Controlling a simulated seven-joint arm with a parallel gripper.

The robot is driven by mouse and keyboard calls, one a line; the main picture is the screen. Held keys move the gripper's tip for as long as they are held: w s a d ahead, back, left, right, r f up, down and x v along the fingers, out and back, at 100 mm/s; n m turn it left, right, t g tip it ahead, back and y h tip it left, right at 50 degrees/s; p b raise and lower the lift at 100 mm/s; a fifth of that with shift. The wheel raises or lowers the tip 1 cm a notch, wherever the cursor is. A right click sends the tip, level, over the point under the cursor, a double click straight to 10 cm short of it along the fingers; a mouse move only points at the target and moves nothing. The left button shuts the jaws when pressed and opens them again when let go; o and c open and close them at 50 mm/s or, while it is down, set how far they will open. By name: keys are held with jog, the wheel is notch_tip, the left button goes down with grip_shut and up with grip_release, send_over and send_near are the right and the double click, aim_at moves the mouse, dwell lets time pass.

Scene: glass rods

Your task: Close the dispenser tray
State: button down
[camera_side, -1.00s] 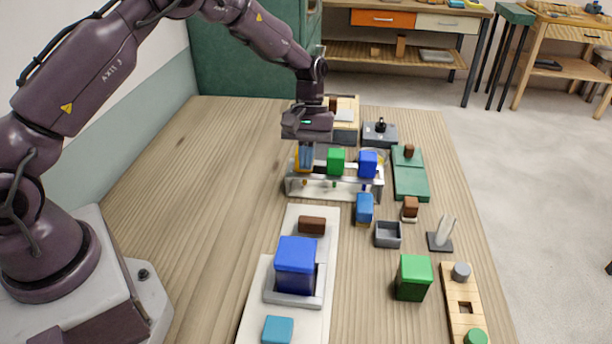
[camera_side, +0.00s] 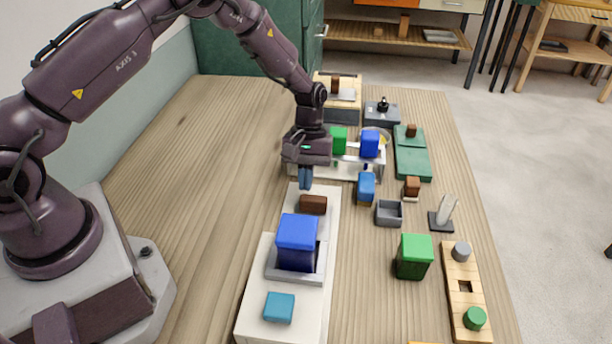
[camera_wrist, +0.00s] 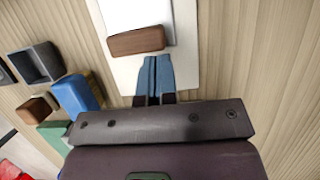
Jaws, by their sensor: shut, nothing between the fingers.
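The dispenser appears to be the cream base (camera_side: 253,290) with a dark blue block (camera_side: 297,240) in a grey frame and a light blue block (camera_side: 279,307) at its near end. A brown handle block (camera_side: 313,204) lies at its far end. In the wrist view the brown handle (camera_wrist: 136,41) sits at the end of a white tray plate (camera_wrist: 135,12) over the cream base (camera_wrist: 185,60). My gripper (camera_side: 306,184) is shut and empty, fingers pointing down just beyond the handle. Its blue fingertips (camera_wrist: 154,65) are close beside the handle; contact is unclear.
Behind my gripper is a pale rack (camera_side: 345,170) with green and blue blocks. To the right are a blue block (camera_side: 366,188), a grey open box (camera_side: 389,213), a green block (camera_side: 413,256) and a wooden peg board (camera_side: 462,282). The table's left side is clear.

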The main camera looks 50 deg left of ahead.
jog(key=s+d, duration=0.6)
jog(key=s, duration=0.1)
jog(key=shift+d, duration=0.4)
jog(key=shift+w, duration=0.1)
jog(key=v, duration=1)
jog(key=s+a+r+m+t+y, duration=0.1)
jog(key=s+r+m+t, duration=0.3)
jog(key=s+r, duration=0.5)
jog(key=s+a+r+m+t+y, duration=0.2)
jog(key=s+a+r+m+t, duration=0.1)
jog(key=s+r, duration=0.6)
notch_tip(320, 180, up, 4)
jog(key=shift+s+a+f+m+t, duration=0.1)
jog(key=shift+s+a+m+t, duration=0.3)
jog(key=shift+m+t, duration=0.55)
